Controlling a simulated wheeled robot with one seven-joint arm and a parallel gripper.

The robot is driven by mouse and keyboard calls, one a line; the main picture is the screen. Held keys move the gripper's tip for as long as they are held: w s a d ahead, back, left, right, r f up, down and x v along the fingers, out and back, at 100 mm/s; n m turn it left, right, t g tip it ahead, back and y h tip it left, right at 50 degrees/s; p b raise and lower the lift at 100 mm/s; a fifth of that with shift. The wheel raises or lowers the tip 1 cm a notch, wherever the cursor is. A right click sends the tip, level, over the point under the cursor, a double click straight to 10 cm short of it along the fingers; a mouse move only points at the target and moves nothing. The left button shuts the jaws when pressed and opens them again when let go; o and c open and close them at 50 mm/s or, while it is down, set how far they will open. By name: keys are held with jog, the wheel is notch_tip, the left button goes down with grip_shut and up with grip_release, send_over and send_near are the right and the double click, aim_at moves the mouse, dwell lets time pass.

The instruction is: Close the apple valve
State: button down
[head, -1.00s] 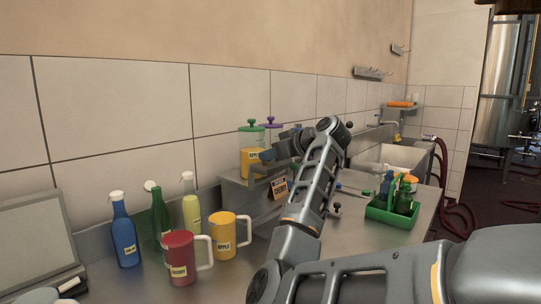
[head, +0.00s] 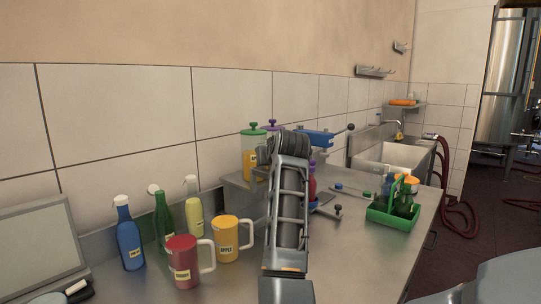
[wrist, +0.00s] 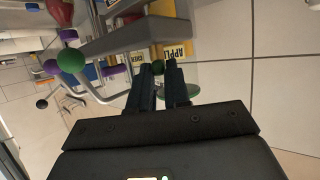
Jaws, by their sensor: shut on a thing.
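The apple dispenser (head: 249,165) is yellow with a green lid and stands on a raised metal shelf against the wall. In the wrist view its yellow APPLE label (wrist: 174,46) is just beyond my fingertips. I cannot tell for sure whether this knob is the apple valve's handle. My arm hides the gripper and the dispenser's front in the head view. A larger green ball (wrist: 71,60) on a metal lever shows to the left, apart from my fingers.
A yellow APPLE mug (head: 225,240) and a red mug (head: 182,263) stand on the counter, with several bottles behind. A purple-lidded dispenser (head: 272,127) stands beside the apple one. A green caddy (head: 382,218) is to the right. Bare counter (head: 390,248) lies in front of it.

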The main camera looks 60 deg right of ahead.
jog(key=m+g, duration=0.1)
jog(key=m+g+h, duration=0.1)
jog(key=shift+w+a+m+g+h, duration=0.25)
jog(key=shift+w+m+g+h, duration=0.15)
jog(key=m+g, duration=0.1)
jog(key=m+g+h+b, duration=0.1)
jog(key=g, duration=0.1)
jog(key=shift+w+m, duration=0.25)
jog(key=shift+m, duration=0.15)
jog(key=m+g+b, duration=0.1)
jog(key=g, duration=0.1)
jog(key=m+g+b, duration=0.1)
jog(key=m+g, duration=0.1)
jog(key=m+g+b, duration=0.1)
jog(key=m+g, duration=0.1)
jog(key=shift+w, duration=0.35)
jog(key=shift+m+g, duration=0.3)
jog(key=c, duration=1.1)
grip_release()
jog(key=shift+c, duration=0.2)
jog(key=b+v, duration=0.1)
jog(key=v, duration=0.6)
jog(key=shift+a, duration=0.3)
jog(key=shift+w+r, duration=0.1)
jog(key=shift+w, duration=0.05)
